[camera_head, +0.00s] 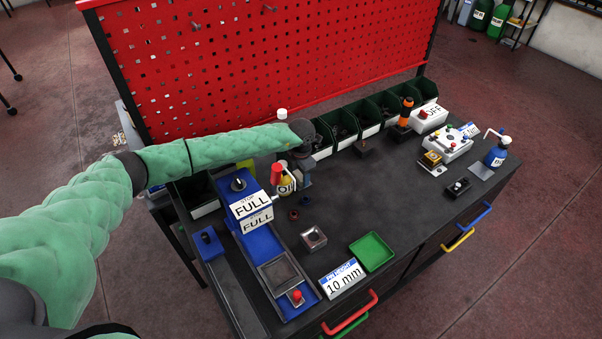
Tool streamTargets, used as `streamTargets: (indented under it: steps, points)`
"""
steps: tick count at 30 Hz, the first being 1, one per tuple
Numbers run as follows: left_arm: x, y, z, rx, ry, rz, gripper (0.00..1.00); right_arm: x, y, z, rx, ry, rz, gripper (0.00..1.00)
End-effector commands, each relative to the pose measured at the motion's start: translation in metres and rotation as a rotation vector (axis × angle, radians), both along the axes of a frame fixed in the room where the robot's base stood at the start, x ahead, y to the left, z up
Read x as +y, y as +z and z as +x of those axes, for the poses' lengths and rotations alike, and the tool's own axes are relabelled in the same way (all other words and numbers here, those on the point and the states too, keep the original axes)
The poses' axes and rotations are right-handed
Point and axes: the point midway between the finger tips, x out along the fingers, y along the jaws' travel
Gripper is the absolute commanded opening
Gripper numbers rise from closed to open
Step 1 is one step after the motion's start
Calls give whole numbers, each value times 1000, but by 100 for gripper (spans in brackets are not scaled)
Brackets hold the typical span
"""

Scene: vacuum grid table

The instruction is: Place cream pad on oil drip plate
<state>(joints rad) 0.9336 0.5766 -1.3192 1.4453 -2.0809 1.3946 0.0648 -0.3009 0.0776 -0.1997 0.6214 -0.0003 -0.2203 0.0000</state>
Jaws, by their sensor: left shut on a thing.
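My left gripper (304,183) points down over the back left of the table, just right of the yellow oil container (286,187) with its red top and white OIL label. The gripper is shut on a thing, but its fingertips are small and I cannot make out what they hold. I cannot pick out a cream pad for certain. I cannot tell an oil drip plate for certain either; the area around the oil container is partly covered by my arm and the blue FULL unit. My right gripper is not in view.
The blue FULL unit (247,205) stands in front of the oil container. A metal square (313,238), a green tray (372,251) and a 10 mm sign (342,280) lie near the front. Dark bins (366,115) line the back. The table's centre (400,195) is clear.

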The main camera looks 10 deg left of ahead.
Motion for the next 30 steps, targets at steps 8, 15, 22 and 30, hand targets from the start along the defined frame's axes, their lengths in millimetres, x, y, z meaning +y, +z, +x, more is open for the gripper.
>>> streamTargets:
  steps: [8,15,22,30]
  points:
    - [0,-2,0,0,0,0,68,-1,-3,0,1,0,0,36]
    - [0,-2,0,0,0,0,72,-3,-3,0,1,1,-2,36]
    - [0,2,1,-2,0,-1,72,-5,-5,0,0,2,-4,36]
    - [0,40,2,-5,-1,-1,72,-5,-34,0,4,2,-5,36]
